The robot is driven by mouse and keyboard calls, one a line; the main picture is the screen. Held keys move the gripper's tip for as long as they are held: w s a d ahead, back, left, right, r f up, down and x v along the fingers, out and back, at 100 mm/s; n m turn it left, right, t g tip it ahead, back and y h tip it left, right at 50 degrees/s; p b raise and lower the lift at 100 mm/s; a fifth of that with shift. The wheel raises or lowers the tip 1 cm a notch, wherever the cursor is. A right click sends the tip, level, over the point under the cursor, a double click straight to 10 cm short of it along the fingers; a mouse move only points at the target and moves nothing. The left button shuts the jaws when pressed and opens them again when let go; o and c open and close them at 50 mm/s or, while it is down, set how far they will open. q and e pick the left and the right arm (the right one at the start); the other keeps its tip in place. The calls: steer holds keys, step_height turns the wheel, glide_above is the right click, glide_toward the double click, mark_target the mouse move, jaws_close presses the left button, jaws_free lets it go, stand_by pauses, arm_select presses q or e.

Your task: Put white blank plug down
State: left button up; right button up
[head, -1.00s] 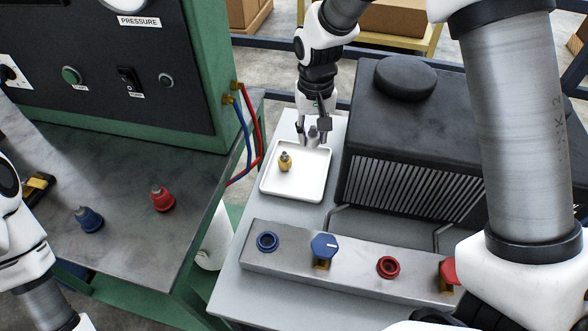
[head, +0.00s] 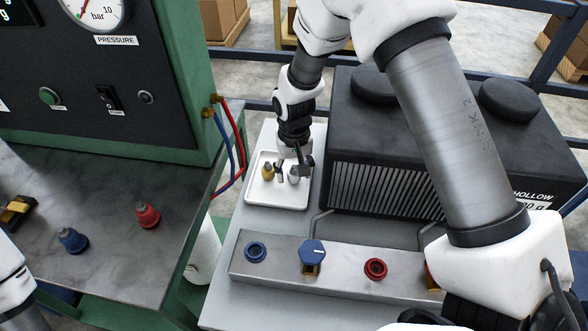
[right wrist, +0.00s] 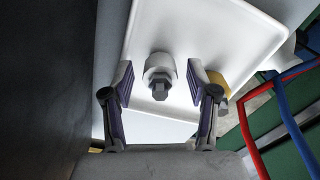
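The white blank plug (head: 294,175) stands upright, as far as I can see, in the white tray (head: 262,197), right of the yellow plug (head: 267,172). My right gripper (head: 286,170) is low over the tray, one finger on each side of the white plug. In the right wrist view, the white plug (right wrist: 160,72) with its grey hex end lies between the fingertips (right wrist: 160,82), with a gap on both sides, so the gripper is open. The yellow plug (right wrist: 216,82) is partly hidden behind the right finger there. My left arm shows at the left edge; its gripper is out of view.
A black ribbed housing (head: 400,150) stands close right of the tray. In front is a metal bar (head: 340,275) with a blue ring (head: 255,252), blue knob (head: 312,252) and red ring (head: 375,269). Blue (head: 72,240) and red (head: 147,215) plugs stand on the left bench.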

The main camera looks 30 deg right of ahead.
mark_target(294, 166)
steer(key=shift+r, duration=0.1)
step_height(294, 166, up, 12)
stand_by(0.5)
